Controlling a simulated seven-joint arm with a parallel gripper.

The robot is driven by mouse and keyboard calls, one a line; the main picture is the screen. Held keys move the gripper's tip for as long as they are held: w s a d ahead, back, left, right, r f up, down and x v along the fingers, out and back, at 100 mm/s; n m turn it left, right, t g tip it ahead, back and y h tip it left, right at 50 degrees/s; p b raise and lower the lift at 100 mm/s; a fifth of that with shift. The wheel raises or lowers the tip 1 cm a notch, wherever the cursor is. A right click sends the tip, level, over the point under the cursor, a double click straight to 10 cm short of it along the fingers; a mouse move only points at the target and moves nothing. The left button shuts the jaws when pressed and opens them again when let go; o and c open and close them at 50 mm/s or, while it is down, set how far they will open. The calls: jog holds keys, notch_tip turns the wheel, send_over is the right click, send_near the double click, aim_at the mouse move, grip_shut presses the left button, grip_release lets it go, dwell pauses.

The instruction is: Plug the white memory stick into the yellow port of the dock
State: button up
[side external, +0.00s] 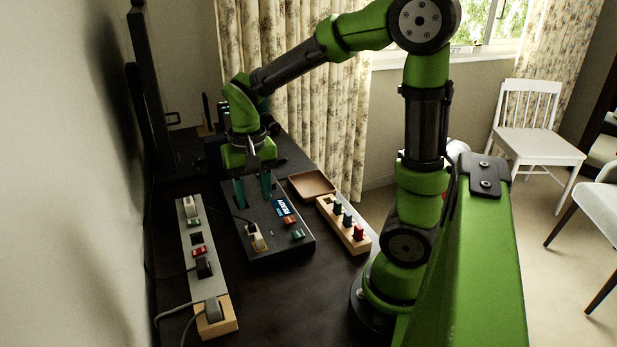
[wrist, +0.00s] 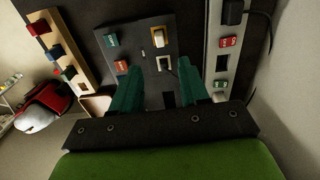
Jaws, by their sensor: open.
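The dock (side external: 290,246) is a dark box on the table, with a small lit display. It also shows in the wrist view (wrist: 140,40). A whitish stick (wrist: 158,38) stands at a yellow-edged port on the dock; in the side view the pale stick (side external: 257,238) stands near the dock's front end. How deep it sits I cannot tell. A white-rimmed port (wrist: 165,63) beside it looks empty. My gripper (side external: 253,190) points down over the dock's far end, apart from the stick. In the wrist view its teal fingers (wrist: 156,88) are spread with nothing between them.
A wooden block (side external: 343,224) holds dark, blue and red sticks right of the dock. A brown tray (side external: 311,184) lies behind it. A power strip (side external: 205,254) with plugs and cables runs along the left. The dark table is clear in front of the dock.

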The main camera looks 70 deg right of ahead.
jog(key=s+a+r+n+t+y, duration=0.2)
jog(key=s+a+r+n+t, duration=0.2)
jog(key=s+a+r+t, duration=0.3)
jog(key=shift+r+n, duration=0.3)
jog(key=shift+r, duration=0.6)
jog(key=shift+s+a, duration=0.1)
dwell(0.4)
